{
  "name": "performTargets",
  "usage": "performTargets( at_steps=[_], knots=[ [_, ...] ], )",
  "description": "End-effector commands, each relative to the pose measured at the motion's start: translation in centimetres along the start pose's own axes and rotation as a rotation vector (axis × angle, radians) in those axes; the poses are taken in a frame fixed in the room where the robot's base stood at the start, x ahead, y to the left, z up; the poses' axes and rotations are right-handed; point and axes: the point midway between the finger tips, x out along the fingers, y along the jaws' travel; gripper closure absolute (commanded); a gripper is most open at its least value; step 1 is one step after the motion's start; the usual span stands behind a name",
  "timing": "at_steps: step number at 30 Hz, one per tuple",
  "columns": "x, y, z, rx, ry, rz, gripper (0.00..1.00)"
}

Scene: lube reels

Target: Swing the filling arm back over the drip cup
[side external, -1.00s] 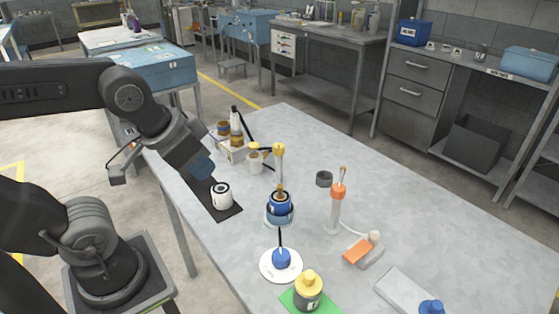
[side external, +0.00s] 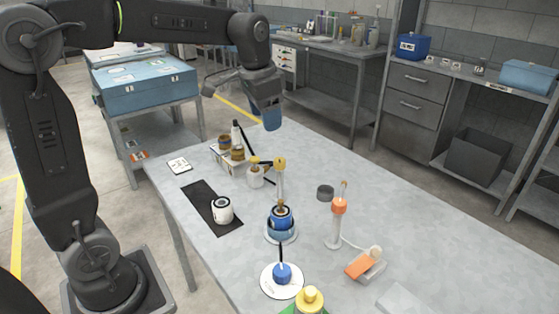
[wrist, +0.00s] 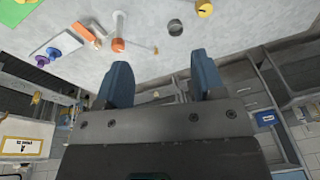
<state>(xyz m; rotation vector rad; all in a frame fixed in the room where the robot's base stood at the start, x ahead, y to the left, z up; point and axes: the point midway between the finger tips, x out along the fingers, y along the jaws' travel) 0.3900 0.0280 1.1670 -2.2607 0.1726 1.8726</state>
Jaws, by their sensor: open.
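A post with a yellow cap (side external: 280,163) stands mid-table, with a blue-and-dark reel (side external: 281,217) at its foot. A dark arm with a yellow end (side external: 254,161) reaches left from near the cap, above a small white cup (side external: 256,178). I cannot tell which cup is the drip cup. My gripper (side external: 268,122) is above the table's far side, behind the post and touching nothing. Its blue fingers are spread and empty in the wrist view (wrist: 161,82).
A post with an orange collar (side external: 338,207) stands at right, near an orange-topped block (side external: 361,264). A white reel (side external: 222,210) sits on a black mat (side external: 204,200). A tray of jars (side external: 229,155) is at the back left.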

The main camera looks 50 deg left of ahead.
Motion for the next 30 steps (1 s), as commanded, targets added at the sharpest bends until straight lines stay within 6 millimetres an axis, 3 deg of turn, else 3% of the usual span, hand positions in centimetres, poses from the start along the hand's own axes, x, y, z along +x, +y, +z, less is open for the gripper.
performTargets(
  at_steps=[1, 6, 12, 20, 30],
  knots=[
    [1.2, -1.7, -1.5, 0.016, -0.032, 0.011, 0.37],
    [4.8, -6.3, -4.9, 0.085, -0.112, 0.049, 0.37],
    [7.9, -9.6, -6.7, 0.136, -0.162, 0.085, 0.37],
    [9.9, -10.2, -6.7, 0.149, -0.174, 0.095, 0.37],
    [16.4, -9.6, -5.5, 0.148, -0.176, 0.096, 0.37]
  ],
)
